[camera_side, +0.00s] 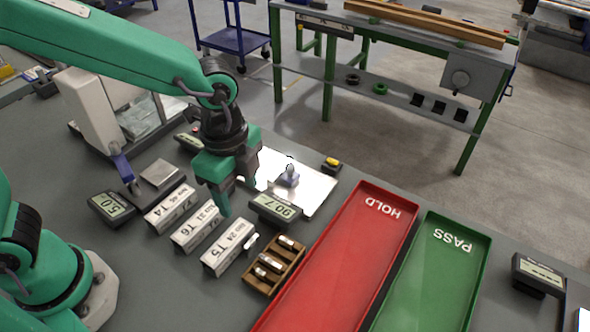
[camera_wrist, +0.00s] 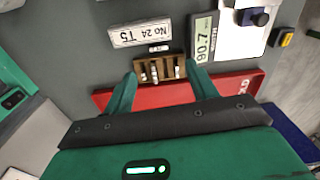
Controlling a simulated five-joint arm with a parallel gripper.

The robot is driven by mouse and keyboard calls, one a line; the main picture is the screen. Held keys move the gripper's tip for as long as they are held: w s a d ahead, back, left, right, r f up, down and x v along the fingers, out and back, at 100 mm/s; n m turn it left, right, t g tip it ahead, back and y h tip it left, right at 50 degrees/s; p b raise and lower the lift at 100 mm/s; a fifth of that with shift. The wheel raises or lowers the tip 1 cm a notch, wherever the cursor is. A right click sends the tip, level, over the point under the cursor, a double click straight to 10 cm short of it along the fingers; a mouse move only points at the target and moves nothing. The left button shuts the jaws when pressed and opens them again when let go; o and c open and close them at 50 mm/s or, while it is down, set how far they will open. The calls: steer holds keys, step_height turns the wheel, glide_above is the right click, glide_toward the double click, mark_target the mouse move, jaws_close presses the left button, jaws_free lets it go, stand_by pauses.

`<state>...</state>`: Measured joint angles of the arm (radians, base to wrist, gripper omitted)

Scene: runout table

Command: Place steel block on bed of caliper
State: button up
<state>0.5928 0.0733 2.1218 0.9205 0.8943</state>
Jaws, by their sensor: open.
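A wooden rack (camera_side: 275,266) holds several small steel pieces (camera_side: 270,262); it also shows in the wrist view (camera_wrist: 160,68). I cannot tell which piece is the steel block. A readout showing 90.7 (camera_side: 275,207) stands beside a bright plate (camera_side: 315,192) carrying a small blue-grey fixture (camera_side: 288,178). Another readout showing 5.0 (camera_side: 111,206) is at the left near a flat metal plate (camera_side: 161,173). I cannot tell surely which is the caliper. My gripper (camera_side: 240,193) is open and empty, above the table; in the wrist view its fingers (camera_wrist: 162,71) spread either side of the rack.
White boxes marked T4 (camera_side: 170,208) and T5 (camera_side: 229,247) stand in a row left of the rack. A red HOLD tray (camera_side: 340,262) and green PASS tray (camera_side: 435,275) lie at right. A yellow-topped item (camera_side: 332,164) sits by the bright plate.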

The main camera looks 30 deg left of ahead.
steer(key=s+a+r+n+t, duration=0.2)
steer(key=a+r+n, duration=0.3)
steer(key=a+n, duration=0.3)
steer(key=s+a+r+n+t, duration=0.2)
steer(key=s+a+r+n, duration=0.2)
steer(key=a+n, duration=0.3)
steer(key=a, duration=0.3)
steer(key=shift+a+r+n+t, duration=0.35)
steer(key=shift+n+t, duration=0.05)
steer(key=shift+s+a+n, duration=0.4)
steer(key=shift+a+n, duration=0.1)
steer(key=shift+n, duration=0.1)
steer(key=shift+c, duration=1.4)
